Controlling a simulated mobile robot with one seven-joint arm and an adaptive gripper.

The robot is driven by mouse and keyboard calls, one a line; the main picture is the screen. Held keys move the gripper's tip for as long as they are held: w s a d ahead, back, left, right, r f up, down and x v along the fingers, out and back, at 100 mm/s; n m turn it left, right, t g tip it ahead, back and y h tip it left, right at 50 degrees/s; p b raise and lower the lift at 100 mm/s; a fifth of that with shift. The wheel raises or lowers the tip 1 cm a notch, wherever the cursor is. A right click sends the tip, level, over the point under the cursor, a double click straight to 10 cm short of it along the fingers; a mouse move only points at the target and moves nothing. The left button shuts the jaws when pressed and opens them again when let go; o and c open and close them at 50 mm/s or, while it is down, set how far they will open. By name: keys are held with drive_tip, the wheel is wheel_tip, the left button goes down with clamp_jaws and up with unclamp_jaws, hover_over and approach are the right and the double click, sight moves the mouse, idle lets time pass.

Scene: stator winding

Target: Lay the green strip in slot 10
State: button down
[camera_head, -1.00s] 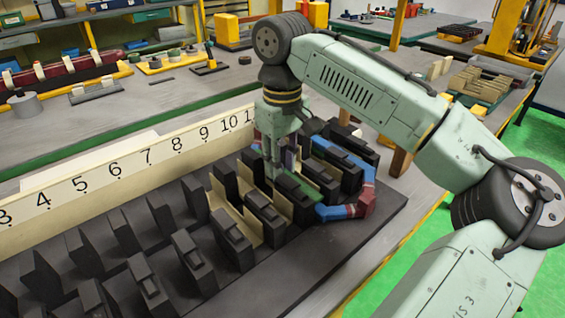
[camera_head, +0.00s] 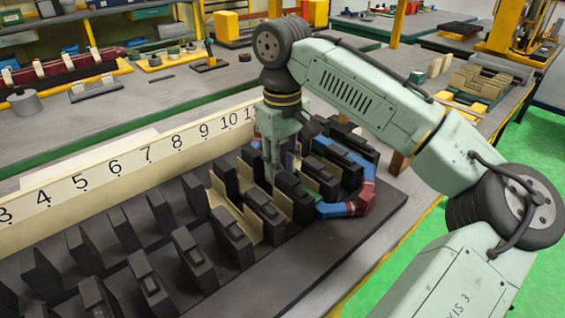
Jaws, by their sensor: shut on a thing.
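My gripper (camera_head: 271,172) points down among the dark stator teeth, below and right of the label 10 (camera_head: 229,122) on the cream number board (camera_head: 130,160). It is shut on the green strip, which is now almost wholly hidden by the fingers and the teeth. The strip is down between the teeth, at a slot with a cream liner (camera_head: 303,205). I cannot tell for certain which number this slot has, or whether the strip rests on anything.
A blue and red coil (camera_head: 345,209) loops around teeth just right of my gripper. Another cream-lined slot (camera_head: 236,218) lies to the left. Dark teeth (camera_head: 190,255) stand in rows across the front left. My arm spans the right side. Workbenches with parts stand behind.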

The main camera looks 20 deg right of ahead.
drive_tip(key=c, duration=1.2)
unclamp_jaws()
drive_tip(key=shift+c, duration=0.2)
drive_tip(key=shift+r+p, duration=0.8)
drive_tip(key=shift+p, duration=0.1)
wheel_tip(320, 180, up, 5)
drive_tip(key=p, duration=0.5)
drive_tip(key=shift+r, duration=0.2)
drive_tip(key=shift+r+p, duration=0.35)
drive_tip(key=shift+r, duration=0.75)
wheel_tip(320, 180, up, 12)
